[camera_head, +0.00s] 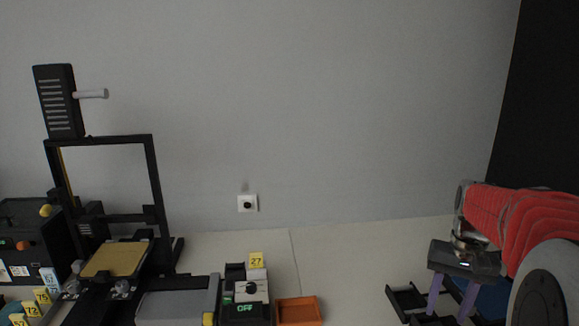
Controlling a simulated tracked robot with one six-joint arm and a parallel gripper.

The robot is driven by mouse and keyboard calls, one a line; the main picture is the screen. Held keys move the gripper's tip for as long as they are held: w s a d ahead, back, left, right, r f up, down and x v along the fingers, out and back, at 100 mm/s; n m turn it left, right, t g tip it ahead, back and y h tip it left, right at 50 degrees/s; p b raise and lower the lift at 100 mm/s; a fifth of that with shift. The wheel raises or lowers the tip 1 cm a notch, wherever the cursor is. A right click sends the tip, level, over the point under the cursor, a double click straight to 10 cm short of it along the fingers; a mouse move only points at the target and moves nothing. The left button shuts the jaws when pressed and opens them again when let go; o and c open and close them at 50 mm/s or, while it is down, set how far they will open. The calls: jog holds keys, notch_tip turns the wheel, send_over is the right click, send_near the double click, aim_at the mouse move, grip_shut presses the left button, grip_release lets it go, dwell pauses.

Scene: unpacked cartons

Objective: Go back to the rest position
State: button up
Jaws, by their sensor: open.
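My gripper (449,295) is at the lower right of the head view, at the end of my red-sleeved arm. It has a dark body and two purple fingers pointing down. The fingers stand apart with nothing seen between them. A black open tray (404,299) is just to the left of the fingers. I cannot tell how high the gripper is above the surface.
An orange tray (298,311) and a device marked OFF (246,295) with a yellow 27 tag stand at the bottom centre. A black-framed machine (152,175) stands at the left. A wall socket (247,203) is behind.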

jog(key=s+a+n+t, duration=0.2)
jog(key=s+a, duration=0.2)
jog(key=a, duration=0.3)
jog(key=s+a+r+n+t, duration=0.1)
jog(key=s+a+n+t, duration=0.1)
jog(key=s+a, duration=0.3)
jog(key=s+a+r+n+t, duration=0.1)
jog(key=s+a, duration=0.3)
jog(key=a, duration=0.7)
jog(key=shift+s+r+n+t, duration=0.2)
jog(key=shift+s+n+t, duration=0.2)
jog(key=shift+n, duration=0.2)
